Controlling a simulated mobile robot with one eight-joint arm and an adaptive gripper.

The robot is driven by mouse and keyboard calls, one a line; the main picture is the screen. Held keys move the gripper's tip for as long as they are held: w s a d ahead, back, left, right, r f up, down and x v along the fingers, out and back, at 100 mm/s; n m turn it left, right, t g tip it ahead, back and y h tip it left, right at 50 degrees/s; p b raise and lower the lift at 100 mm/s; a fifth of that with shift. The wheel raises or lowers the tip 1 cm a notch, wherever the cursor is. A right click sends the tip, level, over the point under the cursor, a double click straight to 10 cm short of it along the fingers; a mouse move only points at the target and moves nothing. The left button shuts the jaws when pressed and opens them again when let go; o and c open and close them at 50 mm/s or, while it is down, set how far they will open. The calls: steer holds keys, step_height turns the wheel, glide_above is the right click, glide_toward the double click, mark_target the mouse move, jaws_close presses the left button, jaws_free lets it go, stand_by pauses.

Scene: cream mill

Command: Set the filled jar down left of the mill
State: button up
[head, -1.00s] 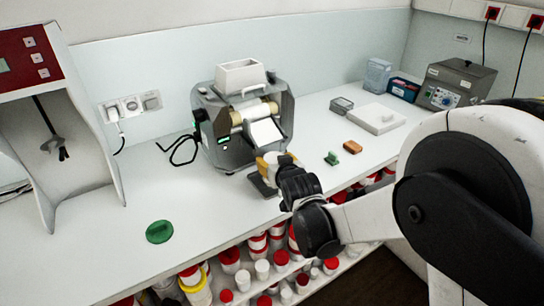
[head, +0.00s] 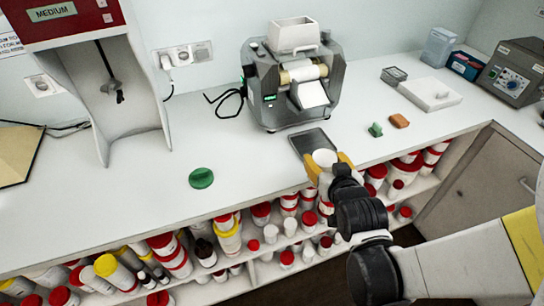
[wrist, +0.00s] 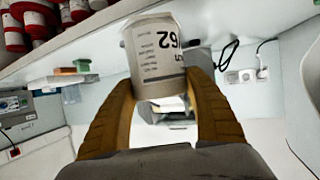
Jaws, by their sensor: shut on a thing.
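The mill (head: 268,84) is a grey machine with a white hopper and pale rollers, standing on the white counter. The jar (head: 323,157) is pale, and its round white top shows between my fingers. My gripper (head: 326,164) is shut on it near the counter's front edge, in front of the mill. In the wrist view the jar (wrist: 158,55) shows a printed label with "62", between the two yellow fingers. Its contents cannot be made out. A dark flat plate (head: 311,139) lies in front of the mill, just behind the jar.
A green round lid (head: 201,178) lies on the counter left of the mill. The counter between it and the mill is clear, apart from a black cable (head: 228,97). A red-topped stand (head: 110,90) is at left. Green and brown blocks lie right.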

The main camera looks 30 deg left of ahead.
steer(key=a+r+n+g+y, duration=0.35)
steer(key=a+r, duration=0.35)
steer(key=a, duration=0.5)
steer(key=shift+n, duration=0.35)
steer(key=shift+s+a+f+b, duration=0.6)
steer(key=shift+a+f+b, duration=0.55)
steer(key=shift+a+f, duration=0.65)
steer(key=shift+s+a+f+b, duration=0.55)
steer(key=shift+a+f+b, duration=0.6)
steer(key=shift+a+f, duration=0.65)
steer(key=shift+s+a+f+b, duration=0.6)
steer(key=shift+a+f+b, duration=0.55)
steer(key=shift+a+f, duration=0.65)
steer(key=shift+f, duration=0.2)
steer(key=o, duration=1.1)
steer(key=shift+o, duration=0.3)
steer(key=shift+r, duration=0.15)
